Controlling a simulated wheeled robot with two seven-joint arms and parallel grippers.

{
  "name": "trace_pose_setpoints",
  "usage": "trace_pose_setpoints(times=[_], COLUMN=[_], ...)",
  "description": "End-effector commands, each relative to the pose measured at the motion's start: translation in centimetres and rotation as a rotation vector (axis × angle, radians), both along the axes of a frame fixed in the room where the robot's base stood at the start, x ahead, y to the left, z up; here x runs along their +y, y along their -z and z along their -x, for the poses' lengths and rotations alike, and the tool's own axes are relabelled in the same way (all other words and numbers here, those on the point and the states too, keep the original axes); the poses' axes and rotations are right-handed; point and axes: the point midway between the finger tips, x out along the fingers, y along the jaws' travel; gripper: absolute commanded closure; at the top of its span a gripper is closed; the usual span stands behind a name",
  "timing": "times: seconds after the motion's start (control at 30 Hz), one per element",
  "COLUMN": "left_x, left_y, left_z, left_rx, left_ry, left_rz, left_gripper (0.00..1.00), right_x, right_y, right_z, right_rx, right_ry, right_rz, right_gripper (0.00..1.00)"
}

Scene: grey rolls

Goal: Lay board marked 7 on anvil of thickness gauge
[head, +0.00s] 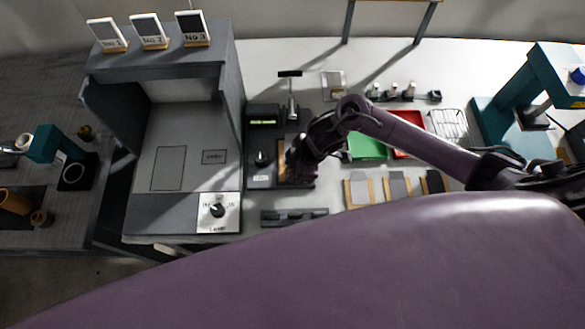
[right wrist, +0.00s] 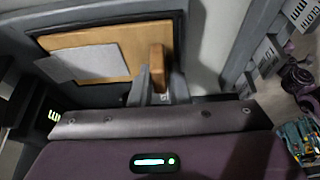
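The thickness gauge (head: 262,122) stands left of centre in the head view, dark, with a lit green display. A wooden board with a grey sheet on it (right wrist: 118,47) lies flat in a dark recess in the right wrist view. A raised wooden tab (right wrist: 157,60) stands at its right end. My right gripper (head: 297,163) is low over the front of the gauge and hides most of the board. Its fingers (right wrist: 158,82) are close on both sides of the tab, seemingly shut on it. No number 7 is legible. My left gripper is out of view.
Several sheet-faced boards (head: 397,188) lie to the right of the gauge. Behind them are a green tray (head: 366,147) and a red tray (head: 408,142). A grey lamp booth (head: 165,130) stands close on the left. Teal instruments (head: 520,105) stand at the far right.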

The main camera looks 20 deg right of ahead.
Motion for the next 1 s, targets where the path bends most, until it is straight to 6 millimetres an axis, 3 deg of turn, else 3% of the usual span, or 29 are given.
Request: trace_pose_setpoints(times=[0.13,0.53,1.0], left_x=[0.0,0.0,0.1], left_y=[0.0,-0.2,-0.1], left_z=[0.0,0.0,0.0], left_rx=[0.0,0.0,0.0], left_ry=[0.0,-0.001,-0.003], left_rz=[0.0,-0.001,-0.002], left_gripper=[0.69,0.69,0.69], right_x=[0.0,-0.3,-3.7], right_y=[0.0,-1.1,-9.6], right_z=[0.0,0.0,1.0], right_rx=[0.0,-0.003,-0.004], right_ry=[0.0,-0.001,-0.003], right_rz=[0.0,0.0,0.0], right_gripper=[0.66,0.66,0.66])
